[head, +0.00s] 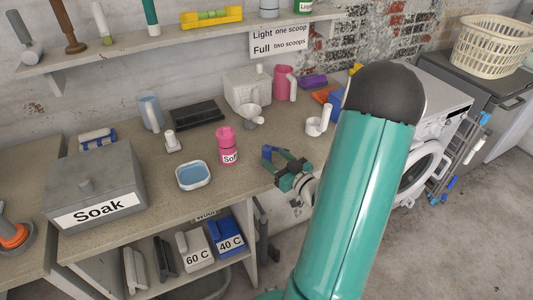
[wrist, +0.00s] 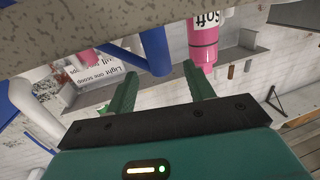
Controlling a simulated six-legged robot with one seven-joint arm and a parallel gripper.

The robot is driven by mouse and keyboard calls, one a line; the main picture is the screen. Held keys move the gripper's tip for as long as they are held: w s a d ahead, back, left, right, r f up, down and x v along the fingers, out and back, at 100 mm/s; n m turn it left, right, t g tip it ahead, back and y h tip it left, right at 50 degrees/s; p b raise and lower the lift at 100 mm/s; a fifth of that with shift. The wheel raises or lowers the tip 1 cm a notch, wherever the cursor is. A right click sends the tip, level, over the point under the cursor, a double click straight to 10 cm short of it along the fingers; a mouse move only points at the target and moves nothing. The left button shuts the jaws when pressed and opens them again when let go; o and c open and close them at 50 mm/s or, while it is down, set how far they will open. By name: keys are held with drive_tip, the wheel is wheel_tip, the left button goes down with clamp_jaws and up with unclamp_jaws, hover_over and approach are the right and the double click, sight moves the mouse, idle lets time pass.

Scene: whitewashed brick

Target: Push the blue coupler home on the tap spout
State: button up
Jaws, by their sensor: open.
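My gripper (head: 279,161) is open at the front edge of the worktop in the head view, to the right of the pink Soft bottle. In the wrist view its two green fingers stand apart (wrist: 160,82). A blue tubular piece (wrist: 153,48) shows near and between the fingertips, with a second blue branch running to its upper left. I cannot tell whether it is the coupler, or whether a finger touches it. I cannot make out a tap spout for certain in either view.
The pink Soft bottle (head: 227,147) stands behind and left of my gripper, and a blue-filled tray (head: 194,176) lies left of it. A white cup (head: 317,124) stands behind. A grey Soak box (head: 95,188) is at the left. The washing machine (head: 440,104) is at the right.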

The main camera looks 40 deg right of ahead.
sight(269, 153)
drive_tip(key=w, duration=0.5)
drive_tip(key=shift+d+f, duration=0.1)
drive_tip(key=shift+d, duration=0.1)
drive_tip(key=c, duration=1.1)
drive_tip(key=shift+w+r, duration=0.15)
drive_tip(key=shift+r, duration=0.05)
